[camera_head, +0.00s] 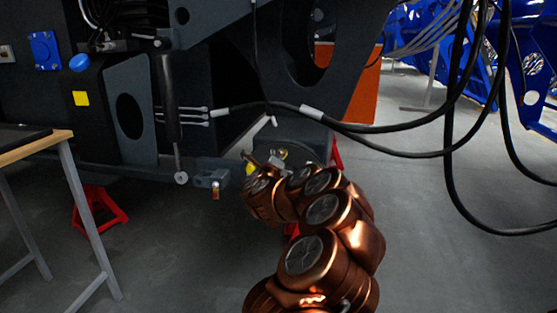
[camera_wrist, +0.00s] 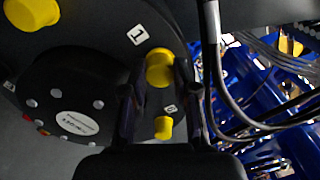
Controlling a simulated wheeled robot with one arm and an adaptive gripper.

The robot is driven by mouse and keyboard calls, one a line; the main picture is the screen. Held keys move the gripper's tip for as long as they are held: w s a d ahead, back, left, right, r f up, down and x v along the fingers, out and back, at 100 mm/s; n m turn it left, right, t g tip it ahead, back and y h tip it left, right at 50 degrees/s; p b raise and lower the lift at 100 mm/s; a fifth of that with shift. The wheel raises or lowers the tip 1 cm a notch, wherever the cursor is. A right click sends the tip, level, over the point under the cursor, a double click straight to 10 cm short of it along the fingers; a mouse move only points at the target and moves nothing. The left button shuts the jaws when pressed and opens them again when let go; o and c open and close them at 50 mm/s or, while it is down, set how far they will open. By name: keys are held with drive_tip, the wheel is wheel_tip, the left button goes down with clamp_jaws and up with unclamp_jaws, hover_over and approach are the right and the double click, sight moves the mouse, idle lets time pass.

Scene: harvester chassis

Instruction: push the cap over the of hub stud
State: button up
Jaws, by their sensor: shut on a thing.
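In the wrist view, my gripper (camera_wrist: 156,82) has its two dark fingers on either side of a yellow cap (camera_wrist: 160,66) and is shut on it. The cap is at the rim of the dark round hub (camera_wrist: 75,100), beside a white label with a 1. Whether it sits over a stud I cannot tell, as any stud there is hidden. Another yellow cap (camera_wrist: 163,128) shows lower, between the fingers and beside a second label. In the head view, my copper arm reaches the hub area under the chassis, and the fingertips are hard to make out.
Black hoses (camera_head: 400,127) hang to the right of my arm. A table (camera_head: 40,142) and a red stand (camera_head: 97,208) are at left.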

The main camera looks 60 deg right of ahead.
drive_tip(key=shift+w+d, duration=0.1)
drive_tip(key=shift+d, duration=0.25)
drive_tip(key=o, duration=0.9)
drive_tip(key=b+v, duration=0.1)
drive_tip(key=v, duration=0.4)
drive_tip(key=shift+a, duration=0.1)
idle(0.4)
drive_tip(key=shift+v, duration=3.7)
drive_tip(key=shift+r, duration=0.1)
